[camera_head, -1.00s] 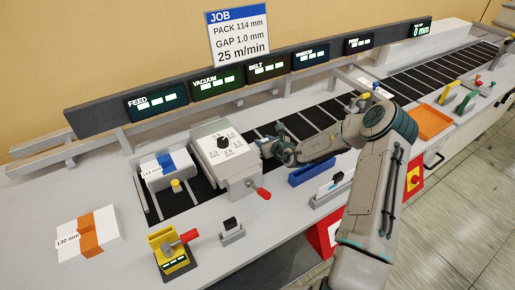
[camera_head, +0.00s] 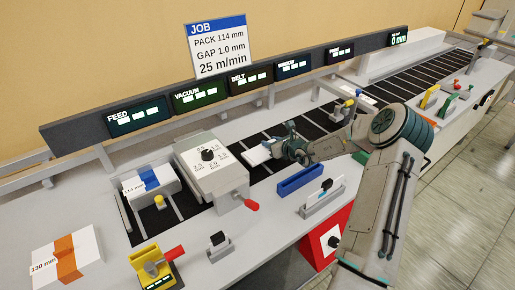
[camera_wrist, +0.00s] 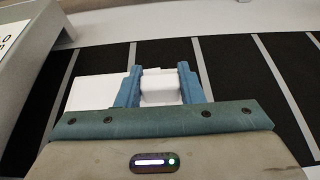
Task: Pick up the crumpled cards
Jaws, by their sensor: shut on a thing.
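My gripper (camera_wrist: 158,88) is over the black slatted belt, just right of the grey feeder box. Its two blue fingers are shut on a white crumpled card piece (camera_wrist: 160,90) that shows between them in the wrist view. A flat white card (camera_wrist: 95,93) lies at the left finger; I cannot tell whether it joins the held piece. In the head view a white card (camera_head: 257,154) shows left of my gripper (camera_head: 280,150), on or just above the belt. My gripper hides the rest of the cards there.
The grey feeder box (camera_head: 210,165) with a dial and red handle stands close left of my gripper. A blue tray (camera_head: 300,180) lies in front of the belt. A white pack with a blue band (camera_head: 150,185) sits further left. A red bin (camera_head: 325,238) is at the front.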

